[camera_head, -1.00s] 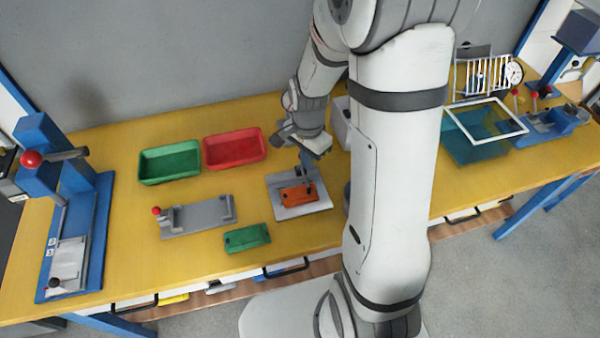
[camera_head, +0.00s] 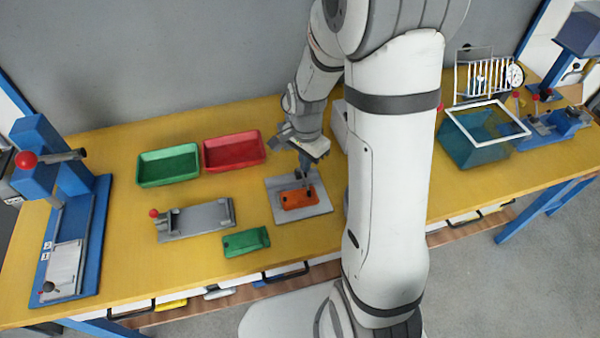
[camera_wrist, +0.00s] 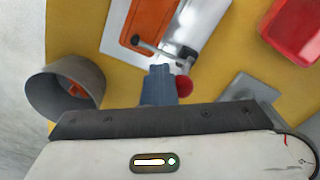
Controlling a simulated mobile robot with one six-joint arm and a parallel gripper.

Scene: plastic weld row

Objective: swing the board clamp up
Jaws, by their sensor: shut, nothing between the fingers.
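The orange board (camera_head: 298,198) lies on a light grey plate (camera_head: 318,209) on the bench. It also shows in the wrist view (camera_wrist: 152,22). The board clamp (camera_wrist: 186,54) is at the board's edge, its thin arm with a dark tip reaching over the board, so it looks lowered. A red knob (camera_wrist: 184,86), seemingly the clamp's handle end, is right beside my fingertips. My gripper (camera_wrist: 160,72) is shut and empty, close to the clamp; I cannot tell whether it touches the knob. In the head view my gripper (camera_head: 306,166) hides much of the clamp.
A green tray (camera_head: 168,183) and a red tray (camera_head: 234,163) stand left of the plate. A grey fixture with a red knob (camera_head: 200,219) and a green board (camera_head: 246,241) lie nearby. A blue press (camera_head: 75,250) stands at far left. A grey bin (camera_wrist: 38,92) is close in the wrist view.

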